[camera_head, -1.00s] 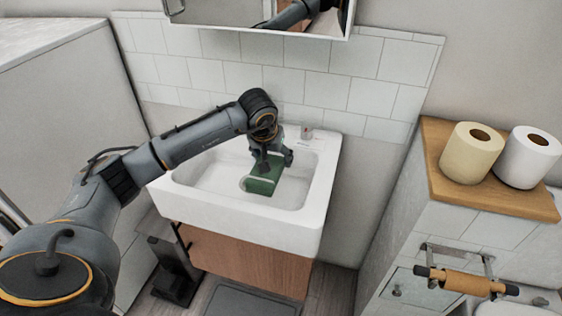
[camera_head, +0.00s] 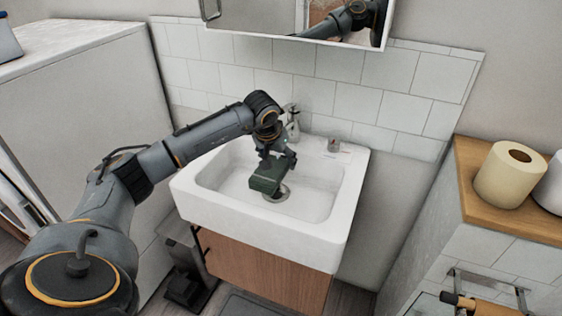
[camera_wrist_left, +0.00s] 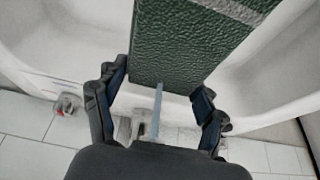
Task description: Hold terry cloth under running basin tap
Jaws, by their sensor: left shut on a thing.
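The dark green terry cloth (camera_head: 265,178) is a flat block shape held over the white basin (camera_head: 208,208). My left gripper (camera_head: 273,162) is shut on it. The cloth also shows in the left wrist view (camera_wrist_left: 190,40), with the gripper's fingers (camera_wrist_left: 160,92) on either side of its near end. The basin tap (camera_head: 293,122) stands at the back of the basin, just behind the gripper. In the left wrist view a thin pale bluish streak (camera_wrist_left: 157,108), which looks like water, runs from the tap (camera_wrist_left: 146,130) to the cloth's edge. My right gripper is not in view.
The drain (camera_head: 282,194) is just beside the cloth. A small item (camera_head: 334,145) sits on the basin's back right ledge. A mirror cabinet (camera_head: 290,20) hangs above. A wooden-topped unit (camera_head: 500,215) with paper rolls stands at the right.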

